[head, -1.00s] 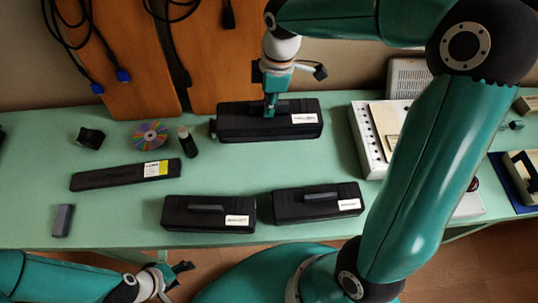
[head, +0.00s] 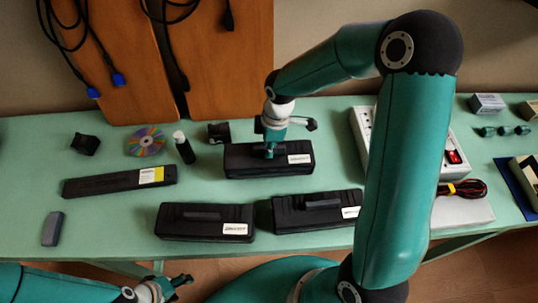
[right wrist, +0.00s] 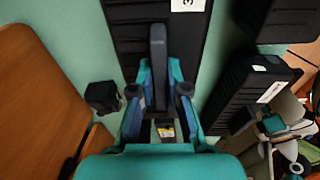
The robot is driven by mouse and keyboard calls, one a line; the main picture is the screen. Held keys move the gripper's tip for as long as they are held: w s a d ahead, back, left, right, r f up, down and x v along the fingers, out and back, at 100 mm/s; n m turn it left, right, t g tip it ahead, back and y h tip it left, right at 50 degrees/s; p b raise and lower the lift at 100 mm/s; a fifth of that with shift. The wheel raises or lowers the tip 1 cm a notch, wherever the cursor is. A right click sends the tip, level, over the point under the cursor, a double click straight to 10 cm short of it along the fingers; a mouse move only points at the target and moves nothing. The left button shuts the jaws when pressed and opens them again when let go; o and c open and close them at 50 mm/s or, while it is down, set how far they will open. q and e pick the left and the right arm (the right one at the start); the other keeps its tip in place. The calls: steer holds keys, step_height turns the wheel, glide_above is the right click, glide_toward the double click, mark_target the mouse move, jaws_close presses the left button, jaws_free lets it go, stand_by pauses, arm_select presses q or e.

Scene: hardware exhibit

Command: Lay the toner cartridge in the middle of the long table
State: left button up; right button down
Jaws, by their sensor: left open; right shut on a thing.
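A black toner cartridge (head: 240,165) with a top handle and white label is near the middle of the green long table (head: 95,225). My right gripper (head: 270,152) is shut on its handle from above. The right wrist view shows the handle (right wrist: 158,50) between the fingers of my right gripper (right wrist: 160,88). The cartridge is low over the table or on it; I cannot tell whether it touches. My left gripper (head: 180,288) is open and empty at the table's front edge.
Two similar black cases, a left one (head: 185,226) and a right one (head: 290,219), lie just in front. A slim black bar (head: 105,184), disc (head: 147,142), bottle (head: 184,150) and small black block (head: 218,131) are to the left and behind. A white device (head: 458,135) stands right.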

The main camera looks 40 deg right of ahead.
step_height(320, 180, down, 3)
steer(key=shift+w+f+b, duration=0.1)
steer(key=shift+b, duration=0.7)
arm_select(q)
step_height(320, 180, down, 2)
steer(key=shift+f, duration=0.15)
arm_select(e)
steer(key=shift+r, duration=0.2)
steer(key=c, duration=1.6)
jaws_free()
steer(key=shift+f, duration=0.2)
steer(key=o, duration=0.4)
steer(key=shift+r, duration=0.1)
steer(key=shift+r, duration=0.1)
arm_select(q)
steer(key=shift+f, duration=0.3)
arm_select(e)
steer(key=r, duration=0.4)
steer(key=d+r, duration=0.1)
steer(key=r, duration=0.3)
steer(key=s+r, duration=0.1)
steer(key=r, duration=0.3)
steer(key=shift+d, duration=0.15)
